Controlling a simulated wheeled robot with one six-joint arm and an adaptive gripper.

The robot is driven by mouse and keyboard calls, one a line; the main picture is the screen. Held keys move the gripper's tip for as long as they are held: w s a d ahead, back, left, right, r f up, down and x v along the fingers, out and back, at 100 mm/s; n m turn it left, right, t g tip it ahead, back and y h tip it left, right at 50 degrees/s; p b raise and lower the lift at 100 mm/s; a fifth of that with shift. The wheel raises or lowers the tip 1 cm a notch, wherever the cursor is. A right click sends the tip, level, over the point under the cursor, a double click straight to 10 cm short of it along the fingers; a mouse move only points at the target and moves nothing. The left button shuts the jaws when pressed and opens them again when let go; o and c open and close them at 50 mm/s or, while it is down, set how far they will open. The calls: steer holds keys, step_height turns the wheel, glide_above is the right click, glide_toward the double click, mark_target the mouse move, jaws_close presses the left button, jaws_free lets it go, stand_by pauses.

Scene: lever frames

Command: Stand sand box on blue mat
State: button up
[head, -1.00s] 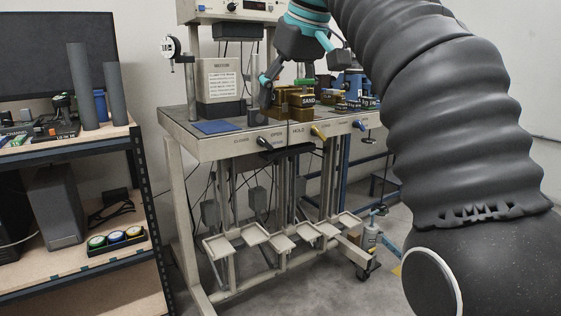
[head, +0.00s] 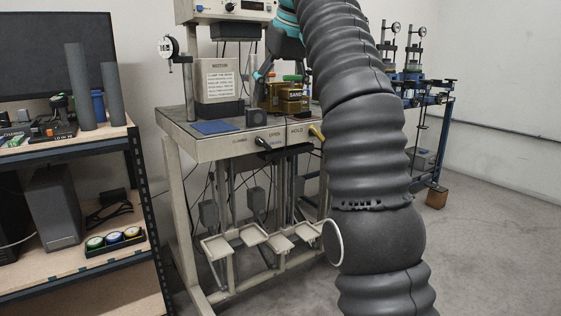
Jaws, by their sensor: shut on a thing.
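The sand box (head: 292,104), brown-gold with a SAND label on its front, is at the right of the grey bench's visible top in the head view. My gripper (head: 283,80), teal and dark grey, comes down over it from above and is shut on it. One finger shows at the left; the other is mostly hidden by my arm. I cannot tell whether the box is clear of the surface. The blue mat (head: 215,127) lies flat and empty at the bench's front left, apart from the box.
A small dark block (head: 256,117) stands between the mat and the box. My arm hides the bench's right side.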

steer(key=shift+w+a+f, duration=0.1)
steer(key=shift+w+f, duration=0.25)
steer(key=shift+w, duration=0.3)
steer(key=shift+w+a+f, duration=0.1)
steer(key=shift+w+f, duration=0.25)
steer(key=shift+w, duration=0.25)
steer(key=shift+w+f, duration=0.2)
steer(key=shift+w, duration=0.05)
steer(key=shift+w+f+m, duration=0.25)
steer(key=shift+w+m, duration=0.05)
